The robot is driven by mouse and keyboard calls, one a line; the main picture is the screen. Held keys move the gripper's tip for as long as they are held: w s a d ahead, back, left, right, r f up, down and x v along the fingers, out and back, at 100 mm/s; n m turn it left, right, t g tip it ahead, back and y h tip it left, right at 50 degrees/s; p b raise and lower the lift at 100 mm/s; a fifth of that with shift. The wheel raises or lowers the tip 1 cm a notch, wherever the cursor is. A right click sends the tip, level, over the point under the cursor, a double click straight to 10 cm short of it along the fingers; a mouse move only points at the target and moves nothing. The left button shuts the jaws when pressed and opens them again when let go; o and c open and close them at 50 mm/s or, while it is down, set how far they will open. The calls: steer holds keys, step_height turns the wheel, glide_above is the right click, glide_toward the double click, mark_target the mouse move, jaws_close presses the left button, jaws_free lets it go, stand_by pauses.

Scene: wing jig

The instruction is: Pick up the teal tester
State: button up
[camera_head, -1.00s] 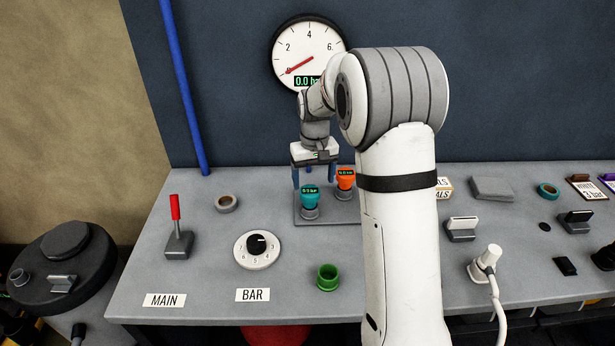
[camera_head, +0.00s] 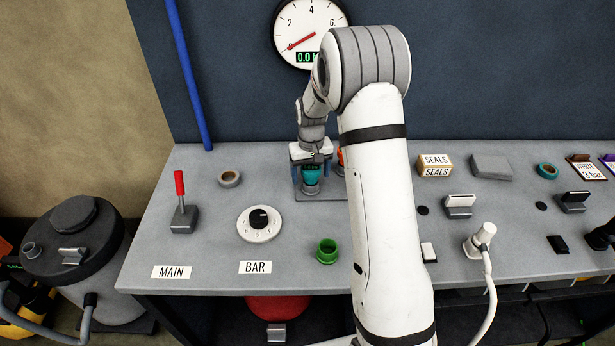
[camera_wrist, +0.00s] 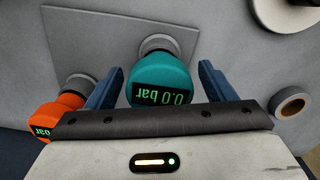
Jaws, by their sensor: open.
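The teal tester (camera_head: 311,174) stands upright on a grey plate (camera_head: 318,197) on the bench. In the wrist view the teal tester (camera_wrist: 163,80) shows a display reading 0.0 bar. My gripper (camera_head: 311,180) is around its upper part from above. The blue fingers of my gripper (camera_wrist: 160,85) are open, one on each side of the tester, with a visible gap at each side. The orange tester (camera_wrist: 62,117) stands just outside one finger. In the head view it is mostly hidden behind my arm.
A black dial (camera_head: 259,224), a red-handled lever (camera_head: 182,205), a tape roll (camera_head: 229,178) and a green ring (camera_head: 327,251) stand on the bench nearby. A pressure gauge (camera_head: 311,30) is on the wall behind.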

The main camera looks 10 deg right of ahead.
steer(key=c, duration=1)
steer(key=shift+c, duration=0.2)
steer(key=shift+r, duration=0.15)
step_height(320, 180, up, 10)
steer(key=shift+r+b, duration=0.1)
steer(key=shift+b, duration=0.85)
step_height(320, 180, up, 3)
steer(key=shift+f+p, duration=0.15)
steer(key=shift+p, duration=0.75)
